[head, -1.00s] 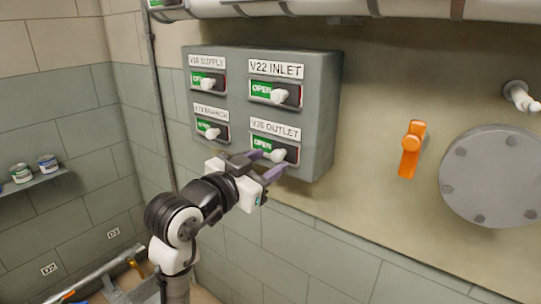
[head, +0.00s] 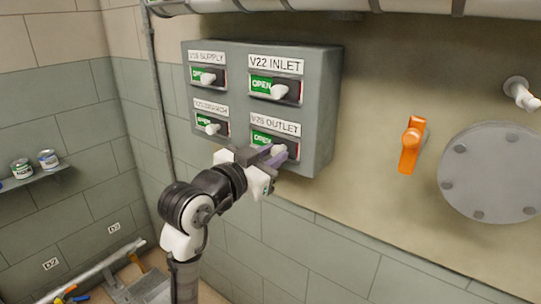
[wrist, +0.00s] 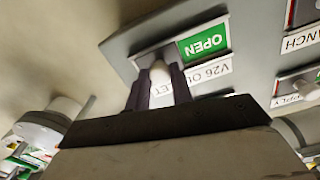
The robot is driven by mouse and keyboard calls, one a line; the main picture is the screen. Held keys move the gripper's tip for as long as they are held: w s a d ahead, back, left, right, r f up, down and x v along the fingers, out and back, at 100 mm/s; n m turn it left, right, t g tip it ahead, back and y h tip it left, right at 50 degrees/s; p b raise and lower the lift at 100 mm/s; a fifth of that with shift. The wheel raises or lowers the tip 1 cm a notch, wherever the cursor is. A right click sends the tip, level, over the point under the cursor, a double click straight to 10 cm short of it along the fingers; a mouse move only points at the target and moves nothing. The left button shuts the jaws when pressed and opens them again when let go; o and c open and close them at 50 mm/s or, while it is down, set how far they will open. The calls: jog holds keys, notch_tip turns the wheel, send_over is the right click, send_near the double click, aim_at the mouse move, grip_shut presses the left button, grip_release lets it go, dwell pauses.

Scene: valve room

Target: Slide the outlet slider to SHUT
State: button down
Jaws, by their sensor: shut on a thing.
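The outlet slider's pale knob (head: 278,151) sits at the right part of its slot, under the V26 OUTLET label (head: 276,126) at the lower right of the grey panel (head: 325,110). A green OPEN field (head: 262,138) shows left of the knob. In the wrist view, the knob (wrist: 160,73) is between the two dark purple fingers, with the OPEN field (wrist: 203,40) beside it. My gripper (head: 273,156) is shut on the knob, coming from below left. The fingers partly hide the knob and the slot.
The V22 INLET slider (head: 279,91) is just above; the supply slider (head: 208,78) and branch slider (head: 212,128) are on the left. All show green. An orange lever (head: 410,147) and a round bolted plate (head: 492,172) are on the wall at right. The wall between is clear.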

jog(key=w+a, duration=0.1)
jog(key=a, duration=0.1)
jog(key=w+a+b, duration=0.1)
jog(key=w+a, duration=0.1)
jog(key=shift+w+a, duration=0.2)
jog(key=shift+a, duration=0.1)
jog(key=shift+w+a, duration=0.15)
jog(key=shift+a, duration=0.15)
jog(key=c, duration=1.2)
grip_release()
jog(key=shift+w+a, duration=0.1)
jog(key=b+v, duration=0.2)
jog(key=v, duration=1.1)
jog(key=shift+s+a, duration=0.2)
jog(key=shift+s, duration=0.2)
jog(key=shift+r, duration=0.1)
